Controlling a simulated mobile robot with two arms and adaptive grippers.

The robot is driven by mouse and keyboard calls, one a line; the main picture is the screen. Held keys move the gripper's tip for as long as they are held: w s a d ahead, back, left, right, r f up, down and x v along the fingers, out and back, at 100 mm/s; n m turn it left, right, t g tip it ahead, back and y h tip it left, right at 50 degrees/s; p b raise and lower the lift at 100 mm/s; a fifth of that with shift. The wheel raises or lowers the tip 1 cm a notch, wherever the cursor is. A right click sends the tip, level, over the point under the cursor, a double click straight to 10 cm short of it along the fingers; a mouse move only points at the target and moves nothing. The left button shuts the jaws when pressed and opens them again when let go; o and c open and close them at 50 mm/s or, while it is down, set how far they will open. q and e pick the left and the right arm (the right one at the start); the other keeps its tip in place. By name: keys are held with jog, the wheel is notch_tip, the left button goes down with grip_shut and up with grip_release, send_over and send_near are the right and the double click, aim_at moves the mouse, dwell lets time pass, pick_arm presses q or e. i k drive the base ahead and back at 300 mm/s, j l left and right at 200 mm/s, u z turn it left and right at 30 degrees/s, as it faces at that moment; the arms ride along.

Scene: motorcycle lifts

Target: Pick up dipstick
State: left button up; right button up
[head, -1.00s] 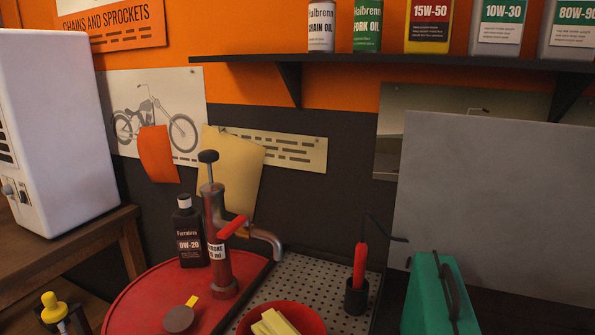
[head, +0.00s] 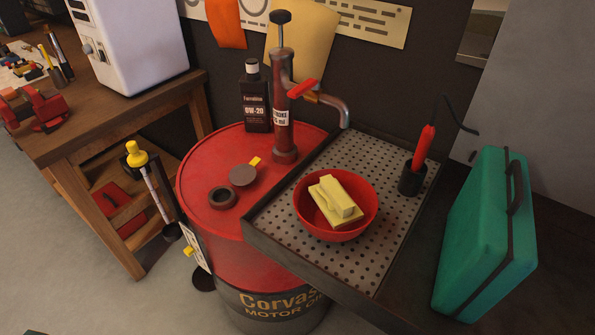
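I cannot tell for certain which thing is the dipstick. A slim upright rod with a yellow top (head: 137,154) stands left of the red drum, and its lower end is near a dark round foot. A red-handled tool (head: 424,146) stands upright in a small black cup (head: 411,180) on the perforated tray (head: 382,228), with a thin dark wire curving from its top. Neither of my grippers is in view.
The red drum (head: 202,198) carries a hand pump (head: 282,125), a dark oil bottle (head: 256,98) and a round cap (head: 242,175). A red bowl (head: 306,216) holds yellow blocks. A green case (head: 487,235) stands right. A wooden bench (head: 85,138) is left; the floor front left is clear.

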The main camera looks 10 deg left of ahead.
aim_at(136, 158)
jog(key=u, duration=1.5)
jog(key=i+z, duration=0.2)
